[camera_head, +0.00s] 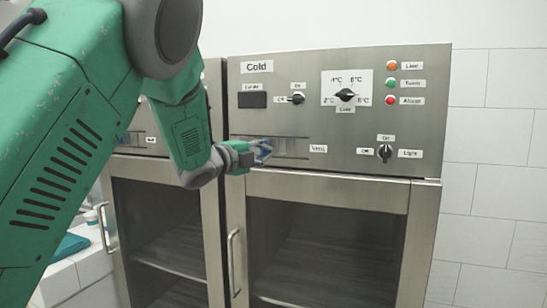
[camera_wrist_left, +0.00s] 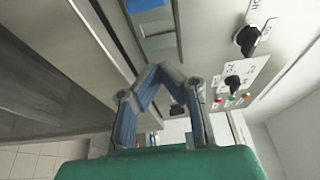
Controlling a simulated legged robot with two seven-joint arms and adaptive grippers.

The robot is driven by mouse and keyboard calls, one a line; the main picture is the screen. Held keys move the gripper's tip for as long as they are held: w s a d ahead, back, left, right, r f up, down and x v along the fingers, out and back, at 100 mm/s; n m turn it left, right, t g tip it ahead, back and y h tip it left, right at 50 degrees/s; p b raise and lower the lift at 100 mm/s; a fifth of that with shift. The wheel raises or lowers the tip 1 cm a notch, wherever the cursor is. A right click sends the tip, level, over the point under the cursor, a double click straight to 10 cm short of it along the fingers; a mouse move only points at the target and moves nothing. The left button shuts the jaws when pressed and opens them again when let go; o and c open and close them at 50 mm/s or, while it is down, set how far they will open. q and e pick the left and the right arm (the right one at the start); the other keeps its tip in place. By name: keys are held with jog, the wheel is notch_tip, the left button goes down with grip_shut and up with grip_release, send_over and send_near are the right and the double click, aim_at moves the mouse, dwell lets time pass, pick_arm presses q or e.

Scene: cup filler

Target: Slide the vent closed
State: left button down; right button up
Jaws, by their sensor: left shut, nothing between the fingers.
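The vent (camera_head: 291,147) is a shallow horizontal slot with grey slats on the steel front panel, left of its "Vent" label (camera_head: 318,149). My left gripper (camera_head: 266,147) is in front of the slot's left part and hides it, so how far the vent is open cannot be told. The gripper is shut and empty. In the left wrist view the fingertips (camera_wrist_left: 162,72) come together close to the panel, below a recessed slot (camera_wrist_left: 160,42). Whether they touch the vent cannot be told. My right gripper is not in view.
The "Cold" panel carries a dark display (camera_head: 252,100), a temperature knob (camera_head: 345,95), a light knob (camera_head: 385,152) and coloured lamps (camera_head: 391,83). Below is a glass door (camera_head: 325,250) with a vertical handle (camera_head: 234,262). A second cabinet (camera_head: 160,215) stands to the left.

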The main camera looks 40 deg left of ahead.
pick_arm(q)
jog(key=shift+s+a+f+b, duration=0.15)
jog(key=shift+s+a, duration=0.1)
jog(key=shift+s, duration=0.7)
jog(key=shift+s+a+b, duration=0.15)
jog(key=shift+s+a, duration=0.1)
jog(key=shift+s, duration=0.65)
jog(key=shift+d, duration=0.2)
